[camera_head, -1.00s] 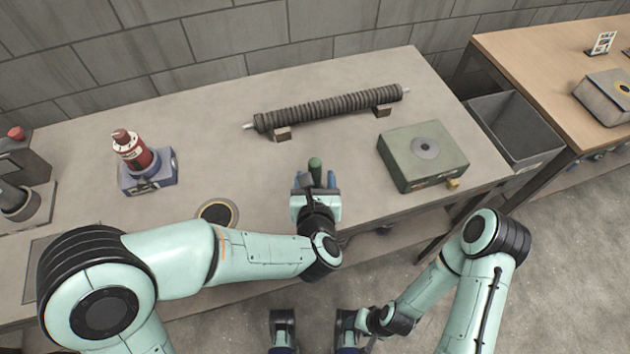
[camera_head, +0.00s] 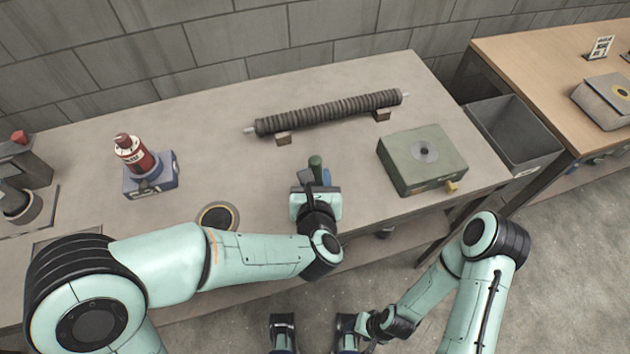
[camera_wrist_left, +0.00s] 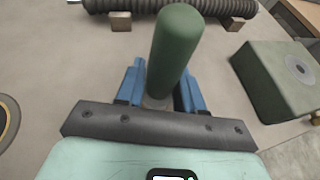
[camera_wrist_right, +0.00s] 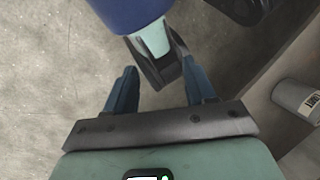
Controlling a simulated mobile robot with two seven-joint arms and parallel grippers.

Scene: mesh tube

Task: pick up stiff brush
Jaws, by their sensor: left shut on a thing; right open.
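A green rounded handle (camera_head: 315,163) stands up between the fingers of my left gripper (camera_head: 316,180), over the front part of the grey workbench (camera_head: 250,170). I take it to be the stiff brush; its bristles are hidden. In the left wrist view the green handle (camera_wrist_left: 175,50) rises between the blue fingers, and the left gripper (camera_wrist_left: 160,92) is shut on it. I cannot tell whether its lower end touches the bench. My right gripper (camera_wrist_right: 160,88) is open and empty, low in front of the bench, with bare floor below it.
A ribbed mesh tube (camera_head: 330,110) lies on two blocks at the back. A green box (camera_head: 422,160) stands right, a red bottle on a blue base (camera_head: 150,175) left. A dark disc (camera_head: 217,217) lies near my left forearm. A grey bin (camera_head: 513,135) stands between the tables.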

